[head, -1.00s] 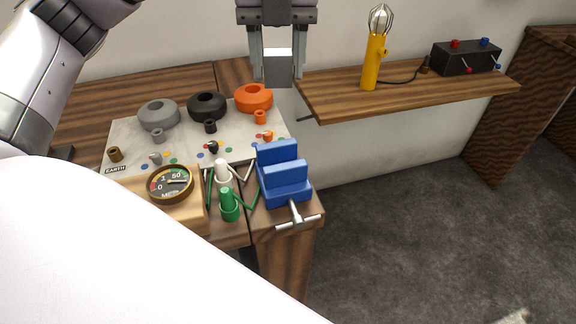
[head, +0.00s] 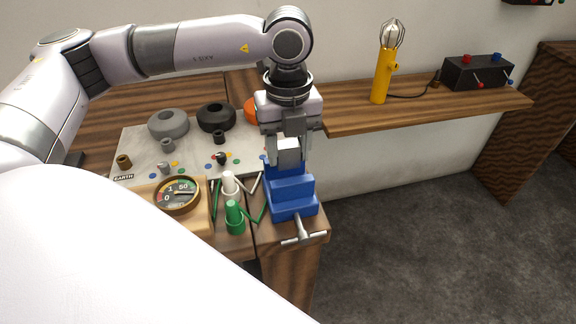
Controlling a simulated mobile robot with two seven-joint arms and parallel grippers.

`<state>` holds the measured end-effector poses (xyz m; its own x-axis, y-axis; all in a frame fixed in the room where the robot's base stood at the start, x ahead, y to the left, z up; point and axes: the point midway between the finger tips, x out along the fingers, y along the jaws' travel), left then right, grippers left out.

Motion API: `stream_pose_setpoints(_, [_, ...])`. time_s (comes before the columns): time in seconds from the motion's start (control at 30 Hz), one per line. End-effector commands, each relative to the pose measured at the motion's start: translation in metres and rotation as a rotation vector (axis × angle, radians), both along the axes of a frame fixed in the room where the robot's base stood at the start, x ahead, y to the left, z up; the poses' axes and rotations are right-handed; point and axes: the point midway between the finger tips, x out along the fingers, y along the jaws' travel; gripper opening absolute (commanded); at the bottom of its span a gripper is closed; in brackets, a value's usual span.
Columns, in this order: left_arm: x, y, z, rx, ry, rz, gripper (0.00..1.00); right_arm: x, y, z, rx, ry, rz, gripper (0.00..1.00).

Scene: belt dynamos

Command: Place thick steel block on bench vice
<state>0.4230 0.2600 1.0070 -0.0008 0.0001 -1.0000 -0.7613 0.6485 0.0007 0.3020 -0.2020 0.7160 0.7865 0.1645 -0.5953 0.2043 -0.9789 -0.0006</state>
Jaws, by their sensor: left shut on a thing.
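The blue bench vice (head: 292,194) stands at the right front corner of the wooden bench, its metal handle pointing to the front. My left gripper (head: 289,158) points down over the back of the vice, shut on the thick steel block (head: 289,151), a pale grey block between its fingers. The block shows just above the vice's jaws; I cannot tell whether it touches them. The gripper hides the vice's rear part. My right gripper is not in view.
A panel (head: 136,142) with grey, black and orange round knobs lies left of the vice. A dial meter (head: 177,194), a green-based part (head: 235,217) and a white-topped part stand close by. A shelf (head: 430,107) at right holds a yellow lamp (head: 381,77) and a black box (head: 477,73).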

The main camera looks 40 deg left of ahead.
Motion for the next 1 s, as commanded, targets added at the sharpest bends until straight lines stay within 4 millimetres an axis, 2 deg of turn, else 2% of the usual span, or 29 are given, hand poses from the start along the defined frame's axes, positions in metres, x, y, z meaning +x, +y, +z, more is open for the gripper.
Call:
stream_pose_setpoints(0.17, [0.000,0.000,-0.014,0.000,0.000,0.000,0.00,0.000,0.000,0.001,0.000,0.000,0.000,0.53])
stream_pose_setpoints(0.4, [0.000,0.000,-0.046,0.000,-0.001,0.000,0.00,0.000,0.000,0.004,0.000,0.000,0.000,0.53])
stream_pose_setpoints(0.83, [0.000,0.000,-0.054,-0.001,-0.002,-0.001,0.00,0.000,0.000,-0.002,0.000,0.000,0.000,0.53])
stream_pose_setpoints(0.87, [0.000,0.000,-0.053,0.001,-0.001,-0.001,0.57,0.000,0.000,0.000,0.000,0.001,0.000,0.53])
stream_pose_setpoints(0.9, [0.000,0.000,-0.053,0.001,-0.001,-0.001,0.70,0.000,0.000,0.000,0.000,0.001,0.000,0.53])
stream_pose_setpoints(1.0, [0.000,0.000,-0.053,0.001,-0.001,-0.001,0.72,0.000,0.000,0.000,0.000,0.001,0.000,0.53])
